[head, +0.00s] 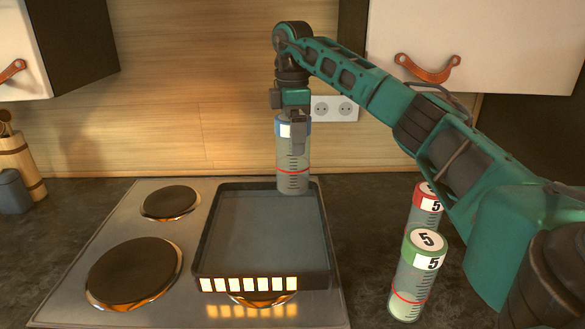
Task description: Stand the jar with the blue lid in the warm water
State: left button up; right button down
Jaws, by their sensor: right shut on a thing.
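The jar with the blue lid (292,172) is clear, with dark scale marks and a red line, and hangs upright in my right gripper (296,128). The gripper points down and is shut on the jar's lid end. The jar's lower end overlaps the back right rim of a dark square pan (202,232). I cannot tell whether its base touches anything. The pan holds a flat grey-blue surface that looks like the water (258,235), with a row of lit squares on its front wall. My left gripper is not in view.
A green-lidded jar (410,285) and a red-lidded jar (425,205) stand on the dark counter (375,225) right of the stove (105,250), near my right arm. Burners (135,272) lie left of the pan. A wall socket (335,108) is behind. Cabinets (490,45) hang above.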

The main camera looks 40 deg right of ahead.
aim_at(293, 168)
jog(key=shift+f, duration=4.05)
grip_release()
jog(key=shift+f, duration=0.1)
notch_tip(293, 168, up, 12)
jog(key=shift+r, duration=0.15)
